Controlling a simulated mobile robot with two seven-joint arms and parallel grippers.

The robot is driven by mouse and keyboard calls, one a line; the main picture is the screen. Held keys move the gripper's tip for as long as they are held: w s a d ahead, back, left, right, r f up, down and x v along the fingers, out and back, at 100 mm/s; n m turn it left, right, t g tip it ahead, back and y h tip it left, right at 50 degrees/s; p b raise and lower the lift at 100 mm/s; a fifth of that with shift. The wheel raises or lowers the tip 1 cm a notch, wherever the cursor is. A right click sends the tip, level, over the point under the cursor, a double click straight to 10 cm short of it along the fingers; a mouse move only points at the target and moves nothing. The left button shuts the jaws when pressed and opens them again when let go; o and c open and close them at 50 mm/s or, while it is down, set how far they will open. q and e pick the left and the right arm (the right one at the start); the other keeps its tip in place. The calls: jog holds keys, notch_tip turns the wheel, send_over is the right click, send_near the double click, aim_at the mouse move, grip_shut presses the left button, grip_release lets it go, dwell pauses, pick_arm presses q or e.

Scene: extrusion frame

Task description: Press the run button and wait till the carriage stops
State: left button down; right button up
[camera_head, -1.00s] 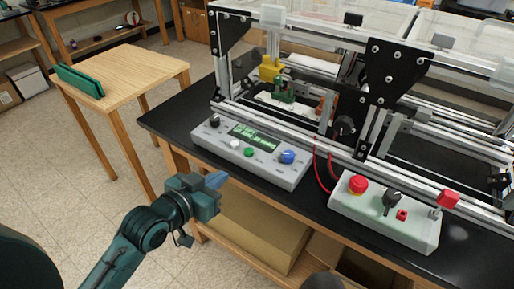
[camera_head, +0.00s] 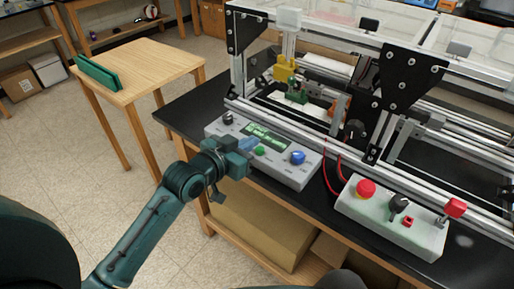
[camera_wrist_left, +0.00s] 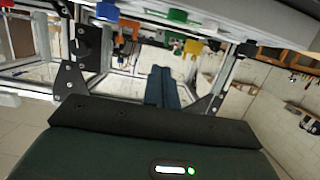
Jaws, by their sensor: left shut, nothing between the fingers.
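A grey control box (camera_head: 290,176) sits at the front edge of the black bench. It carries a green button (camera_head: 260,151), a blue knob (camera_head: 298,157), a black knob (camera_head: 228,118) and a lit green display (camera_head: 265,138). My left gripper (camera_head: 249,144) is shut and empty, its blue tips over the box just left of the green button. I cannot tell whether they touch it. A yellow block (camera_head: 285,70) and a green part (camera_head: 297,95) are inside the frame. My right gripper is out of view.
A second box (camera_head: 385,220) with a red mushroom button (camera_head: 366,188) stands right on the bench. The aluminium extrusion frame (camera_head: 310,130) rises behind both boxes. A wooden table (camera_head: 150,70) with a green object (camera_head: 97,73) is at left, with open floor before it.

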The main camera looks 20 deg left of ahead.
aim_at(257, 159)
pick_arm(q)
jog(key=x, duration=0.3)
jog(key=shift+w+d, duration=0.15)
jog(key=shift+w, duration=0.2)
notch_tip(257, 159, down, 3)
jog(key=shift+s+r, duration=0.1)
jog(key=shift+s, duration=0.05)
jog(key=shift+f+p, duration=0.3)
jog(key=shift+f, duration=0.4)
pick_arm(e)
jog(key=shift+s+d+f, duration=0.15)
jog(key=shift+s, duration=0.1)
